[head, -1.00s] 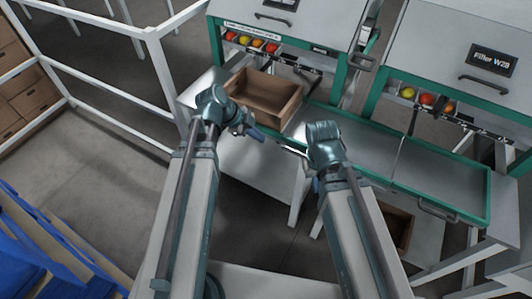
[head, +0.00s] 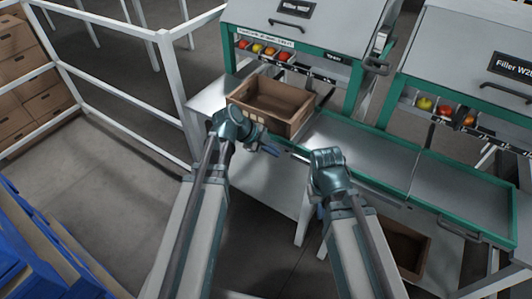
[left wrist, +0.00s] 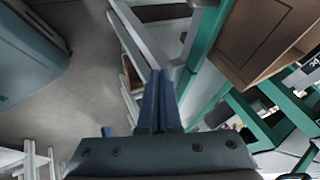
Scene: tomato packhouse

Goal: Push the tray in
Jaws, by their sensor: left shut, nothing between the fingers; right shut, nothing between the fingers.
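Green-rimmed grey trays stick out from the two filler machines. One tray (head: 345,140) lies right of the cardboard box, and another (head: 465,190) with a dark front handle (head: 460,229) lies further right. My left gripper (head: 272,149) is shut and empty, just in front of the box and near the left tray's front edge. Whether it touches that edge I cannot tell. In the left wrist view its blue fingers (left wrist: 160,95) are together, with a green rim (left wrist: 206,40) close to their right. My right gripper (head: 320,208) is shut, mostly hidden behind its wrist, in front of the left tray.
The open cardboard box (head: 270,103) stands on the left machine's front; it also shows in the left wrist view (left wrist: 262,35). Another box (head: 405,250) sits below the right tray. White railing (head: 115,110) and blue crates (head: 35,250) stand left. Floor between is clear.

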